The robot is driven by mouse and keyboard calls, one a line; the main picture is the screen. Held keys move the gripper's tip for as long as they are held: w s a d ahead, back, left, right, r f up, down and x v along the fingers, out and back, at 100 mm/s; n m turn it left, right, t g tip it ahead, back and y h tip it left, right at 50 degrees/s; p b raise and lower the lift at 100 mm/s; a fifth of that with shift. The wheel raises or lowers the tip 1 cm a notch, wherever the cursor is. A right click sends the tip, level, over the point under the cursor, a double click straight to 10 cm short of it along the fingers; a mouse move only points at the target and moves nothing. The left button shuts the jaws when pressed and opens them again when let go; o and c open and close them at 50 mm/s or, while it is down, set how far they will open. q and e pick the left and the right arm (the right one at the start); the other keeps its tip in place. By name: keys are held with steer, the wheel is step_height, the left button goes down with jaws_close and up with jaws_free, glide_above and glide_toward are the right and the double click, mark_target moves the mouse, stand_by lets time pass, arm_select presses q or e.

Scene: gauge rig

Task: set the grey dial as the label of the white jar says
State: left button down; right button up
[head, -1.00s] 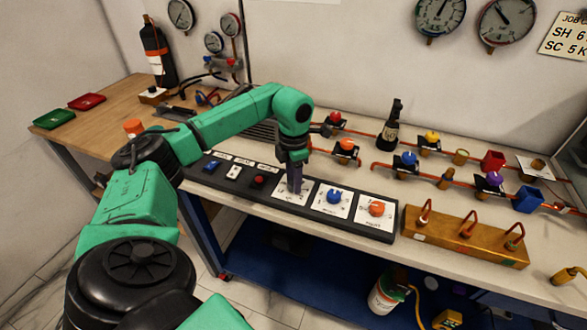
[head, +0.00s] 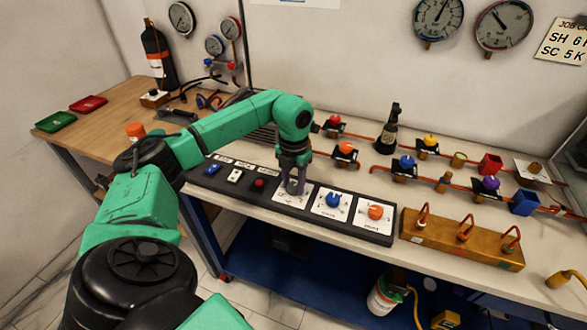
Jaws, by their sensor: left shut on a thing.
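My left gripper (head: 295,186) points down at the leftmost of the three white dial plates on the black panel. Its two fingers are shut on the grey dial (head: 293,187), which shows only as a small grey part between them. The white plate (head: 281,194) under it is partly covered, so the dial's pointer and marks cannot be read. No white jar with a readable label can be made out for sure. My right gripper is not in view.
A blue dial (head: 333,199) and an orange dial (head: 376,212) sit to the right on the black panel (head: 325,229). Switches and a red button (head: 259,183) lie left. A wooden block with hooks (head: 462,240) stands right. Pipes with valves run behind.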

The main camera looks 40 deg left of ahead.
mark_target(294, 186)
arm_select(q)
steer(key=shift+w+r, duration=0.1)
steer(key=shift+c, duration=2.1)
jaws_free()
step_height(294, 186, up, 15)
steer(key=shift+f+p, duration=0.2)
steer(key=shift+p, duration=0.15)
steer(key=shift+f, duration=0.1)
